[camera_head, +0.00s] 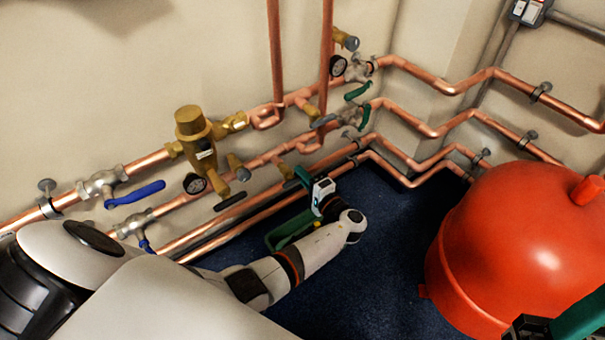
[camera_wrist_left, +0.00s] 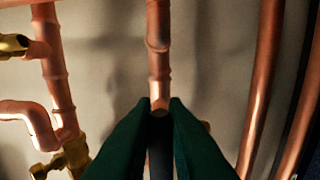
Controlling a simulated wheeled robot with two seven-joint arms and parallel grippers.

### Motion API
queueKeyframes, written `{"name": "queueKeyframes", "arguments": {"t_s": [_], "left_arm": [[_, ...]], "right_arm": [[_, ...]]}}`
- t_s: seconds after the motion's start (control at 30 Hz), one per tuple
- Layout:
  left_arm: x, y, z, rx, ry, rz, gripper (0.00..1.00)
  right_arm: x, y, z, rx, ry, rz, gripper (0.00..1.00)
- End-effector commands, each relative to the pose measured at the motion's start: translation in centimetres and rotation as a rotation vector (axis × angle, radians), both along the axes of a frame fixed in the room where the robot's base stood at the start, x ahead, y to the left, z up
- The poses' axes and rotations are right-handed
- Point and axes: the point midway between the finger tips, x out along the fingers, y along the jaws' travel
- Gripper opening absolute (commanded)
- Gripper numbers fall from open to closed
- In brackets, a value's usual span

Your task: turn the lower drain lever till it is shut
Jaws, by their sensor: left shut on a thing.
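My left gripper (camera_head: 305,177) is beside a small brass drain fitting (camera_head: 286,171) on the lower copper pipes, its arm coming up from below. In the left wrist view its green fingers (camera_wrist_left: 161,108) are shut on a narrow dark bar, which appears to be the lower drain lever (camera_wrist_left: 160,155). The fingers hide most of this lever, so its exact angle is unclear. A green and black part at the bottom right corner appears to be my right gripper (camera_head: 560,325), cut off by the frame.
Another dark lever (camera_head: 230,201) lies to the left, below a round gauge (camera_head: 195,184). A blue lever (camera_head: 136,193) and green levers (camera_head: 363,115) sit on other valves. A large red tank (camera_head: 510,240) stands at right. The dark blue floor (camera_head: 375,265) between is clear.

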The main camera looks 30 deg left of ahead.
Motion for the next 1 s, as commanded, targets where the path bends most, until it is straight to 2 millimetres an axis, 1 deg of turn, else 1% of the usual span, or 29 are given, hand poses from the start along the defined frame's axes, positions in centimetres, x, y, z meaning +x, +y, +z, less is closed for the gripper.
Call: {"name": "queueKeyframes", "arguments": {"t_s": [0.13, 0.5, 0.53, 0.63, 0.9, 1.0], "left_arm": [[-0.01, -0.07, -0.14, 0.006, 0.02, -0.002, 0.0], [-0.05, -0.07, -0.25, 0.007, 0.024, -0.002, 0.0], [-0.06, -0.06, -0.26, 0.007, 0.024, -0.002, 0.18], [-0.05, -0.05, -0.23, 0.007, 0.023, -0.002, 0.34], [-0.04, -0.07, -0.14, 0.007, 0.021, -0.001, 0.34], [-0.24, -0.6, -0.14, 0.006, 0.02, -0.002, 0.34]], "right_arm": [[-0.13, -0.05, 0.34, 0.001, -0.01, 0.0, 0.52], [-0.1, -0.05, 0.34, 0.0, -0.01, 0.0, 0.52], [-0.11, -0.05, 0.33, 0.0, -0.01, 0.0, 0.52], [-0.06, -0.03, 0.24, 0.0, -0.006, -0.001, 0.52], [0.1, 0.03, -0.18, -0.002, 0.01, 0.0, 0.52], [0.11, 0.03, -0.17, -0.002, 0.012, 0.0, 0.52]]}}
